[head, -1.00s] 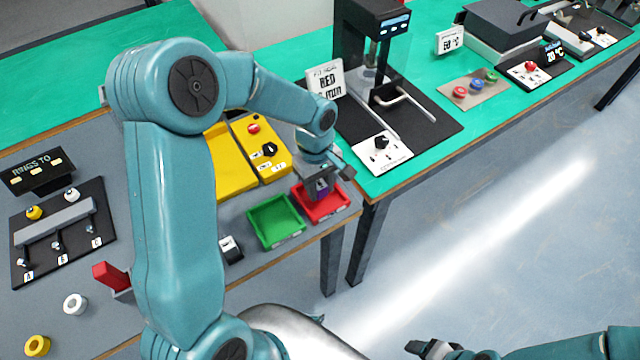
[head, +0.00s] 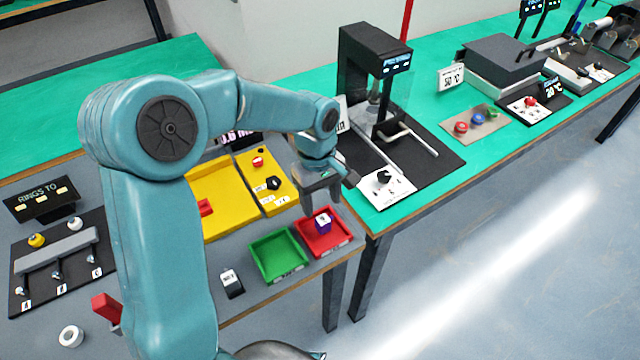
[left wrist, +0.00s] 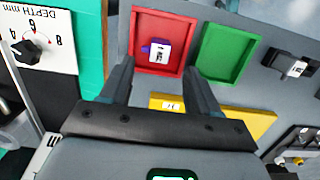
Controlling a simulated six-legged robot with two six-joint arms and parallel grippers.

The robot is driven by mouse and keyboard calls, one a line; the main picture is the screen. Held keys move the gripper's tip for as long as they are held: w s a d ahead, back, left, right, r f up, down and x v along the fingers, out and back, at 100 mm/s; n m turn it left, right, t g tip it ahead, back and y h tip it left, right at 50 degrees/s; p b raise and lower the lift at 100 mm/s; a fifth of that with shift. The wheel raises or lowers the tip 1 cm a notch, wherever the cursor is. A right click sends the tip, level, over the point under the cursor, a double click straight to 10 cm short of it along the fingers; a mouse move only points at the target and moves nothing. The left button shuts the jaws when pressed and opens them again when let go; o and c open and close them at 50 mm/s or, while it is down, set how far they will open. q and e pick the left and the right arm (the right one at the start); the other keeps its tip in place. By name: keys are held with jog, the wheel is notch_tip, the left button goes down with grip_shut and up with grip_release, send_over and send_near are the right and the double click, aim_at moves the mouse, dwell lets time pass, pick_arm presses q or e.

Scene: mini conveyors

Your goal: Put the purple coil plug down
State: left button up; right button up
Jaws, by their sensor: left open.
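The purple coil plug (head: 323,222), with a white labelled top, sits in the red tray (head: 334,247). It also shows in the left wrist view (left wrist: 158,50), inside the red tray (left wrist: 178,24) and apart from my fingers. My left gripper (head: 331,186) is above the tray, open and empty. In the left wrist view its two fingers (left wrist: 160,82) stand apart on either side of the tray's near part. My right gripper is not in view.
A green tray (head: 279,259) stands beside the red one. A yellow panel (head: 222,197) lies behind them. A small black-and-white block (head: 231,283) is left of the green tray. A dark press machine (head: 366,90) stands on the green table at right.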

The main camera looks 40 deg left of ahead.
pick_arm(q)
jog(key=r, duration=0.4)
jog(key=shift+w+a+r, duration=0.1)
jog(key=shift+a+r, duration=0.15)
jog(key=shift+r, duration=0.1)
